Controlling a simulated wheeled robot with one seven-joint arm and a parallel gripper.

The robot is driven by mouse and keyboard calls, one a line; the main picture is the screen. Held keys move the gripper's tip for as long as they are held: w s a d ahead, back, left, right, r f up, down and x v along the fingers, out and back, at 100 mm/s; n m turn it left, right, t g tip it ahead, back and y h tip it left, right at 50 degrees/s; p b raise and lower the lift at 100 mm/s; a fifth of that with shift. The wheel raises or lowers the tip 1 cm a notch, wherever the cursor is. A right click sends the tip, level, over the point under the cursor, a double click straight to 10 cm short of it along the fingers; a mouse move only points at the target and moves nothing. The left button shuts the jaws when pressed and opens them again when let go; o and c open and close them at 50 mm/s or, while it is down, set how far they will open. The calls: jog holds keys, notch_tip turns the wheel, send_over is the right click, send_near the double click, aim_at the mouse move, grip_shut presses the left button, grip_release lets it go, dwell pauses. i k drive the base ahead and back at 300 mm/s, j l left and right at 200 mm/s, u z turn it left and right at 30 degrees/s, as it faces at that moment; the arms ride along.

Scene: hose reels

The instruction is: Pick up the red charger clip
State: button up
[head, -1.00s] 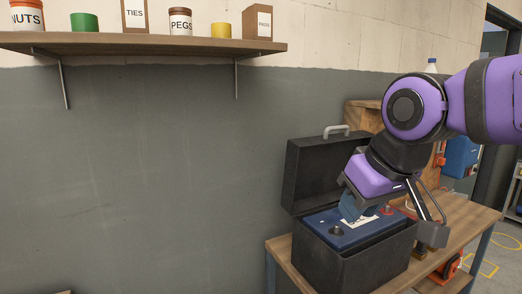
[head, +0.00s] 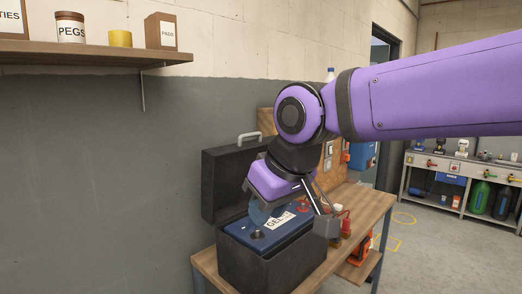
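A red item (head: 341,212) stands on the wooden bench just right of the battery box. It is small and partly hidden behind my gripper, so I cannot tell whether it is the red charger clip. A red terminal piece (head: 304,205) shows on the blue battery (head: 240,229), beside its white label.
The black box (head: 260,265) holds the battery, its lid (head: 228,180) raised behind. The wooden bench (head: 370,212) has some room at right. An orange-red item (head: 357,270) lies on its lower shelf. A wall shelf (head: 90,55) hangs upper left. Floor is open at right.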

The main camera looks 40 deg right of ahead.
aim_at(346, 232)
jog(key=z, duration=1.7)
